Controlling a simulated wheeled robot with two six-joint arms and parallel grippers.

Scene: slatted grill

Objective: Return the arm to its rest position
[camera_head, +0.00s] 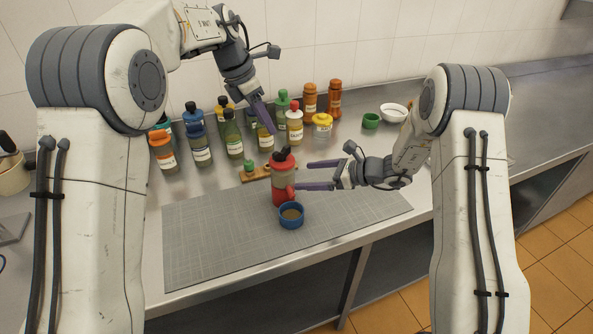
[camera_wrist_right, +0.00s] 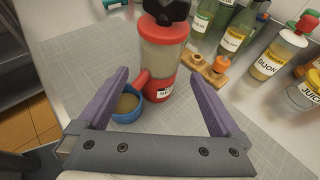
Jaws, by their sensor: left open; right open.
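My right gripper (camera_head: 304,176) is open, its purple fingers pointing left toward a red-based dispenser bottle (camera_head: 283,178) with a dark top. In the right wrist view the dispenser (camera_wrist_right: 163,60) stands upright ahead, between the directions of the two spread fingers, and nothing is gripped. A blue bowl (camera_head: 291,222) with brownish contents sits at the dispenser's front. My left gripper (camera_head: 264,118) is raised near the row of bottles, pointing down; it is open and seen edge-on. Its fingers overlap some bottles in the picture.
Several sauce bottles (camera_head: 234,146) stand along the back. A green bowl (camera_head: 371,121) and a white bowl (camera_head: 393,112) are back right. The grey grid mat (camera_head: 215,245) is largely clear at front.

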